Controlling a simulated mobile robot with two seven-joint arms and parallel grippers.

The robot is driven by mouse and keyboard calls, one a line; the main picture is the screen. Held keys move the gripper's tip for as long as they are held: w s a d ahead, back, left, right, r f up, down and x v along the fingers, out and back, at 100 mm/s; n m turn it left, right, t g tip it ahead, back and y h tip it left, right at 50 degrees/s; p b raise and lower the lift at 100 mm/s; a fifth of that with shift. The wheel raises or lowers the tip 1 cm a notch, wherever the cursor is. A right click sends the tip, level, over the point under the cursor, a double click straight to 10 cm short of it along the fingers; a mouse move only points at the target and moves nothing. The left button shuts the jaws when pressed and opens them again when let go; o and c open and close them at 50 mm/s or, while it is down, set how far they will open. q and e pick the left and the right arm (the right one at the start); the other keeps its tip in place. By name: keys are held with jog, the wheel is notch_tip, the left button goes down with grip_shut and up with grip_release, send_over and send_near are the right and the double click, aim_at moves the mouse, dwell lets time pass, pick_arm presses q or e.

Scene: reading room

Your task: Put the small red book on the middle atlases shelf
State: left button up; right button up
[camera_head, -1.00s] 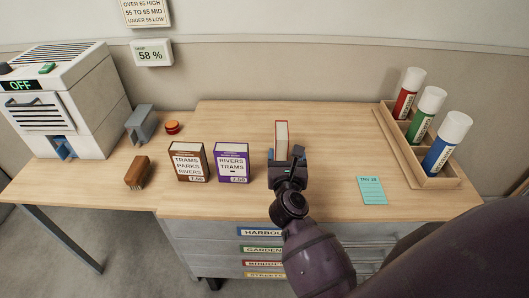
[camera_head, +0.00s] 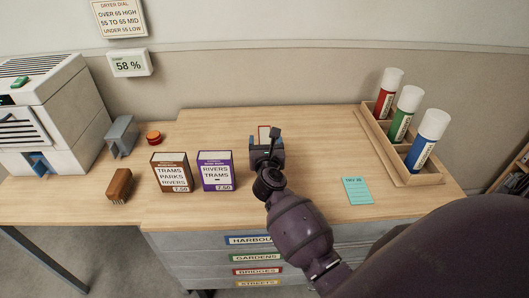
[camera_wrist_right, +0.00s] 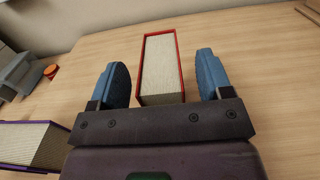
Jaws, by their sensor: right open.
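The small red book (camera_head: 264,131) stands upright on the desk, mostly hidden behind my right gripper in the head view. In the right wrist view the red book (camera_wrist_right: 161,68) shows its page block and red cover edges. My right gripper (camera_head: 266,148) is open. In the wrist view its blue fingertips (camera_wrist_right: 163,78) are on either side of the book's near end, with a gap on both sides. My left gripper is not in view. The middle atlases shelf is not identifiable in these frames.
A brown book (camera_head: 172,172) and a purple book (camera_head: 215,171) stand to the left. A brush (camera_head: 119,184), grey bookend-like block (camera_head: 122,136) and red button (camera_head: 153,138) lie further left. A wooden rack (camera_head: 391,150) holds spray-can-like tubes at right. Labelled drawers (camera_head: 249,240) are below.

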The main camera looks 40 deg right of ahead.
jog(key=shift+w+d, duration=0.35)
jog(key=shift+w, duration=0.2)
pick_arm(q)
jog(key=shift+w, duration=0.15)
pick_arm(e)
jog(key=shift+r, duration=0.1)
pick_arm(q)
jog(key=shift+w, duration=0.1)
pick_arm(e)
jog(key=shift+c, duration=0.3)
grip_shut()
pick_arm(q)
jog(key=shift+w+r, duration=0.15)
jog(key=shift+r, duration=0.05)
pick_arm(e)
jog(key=shift+r, duration=0.1)
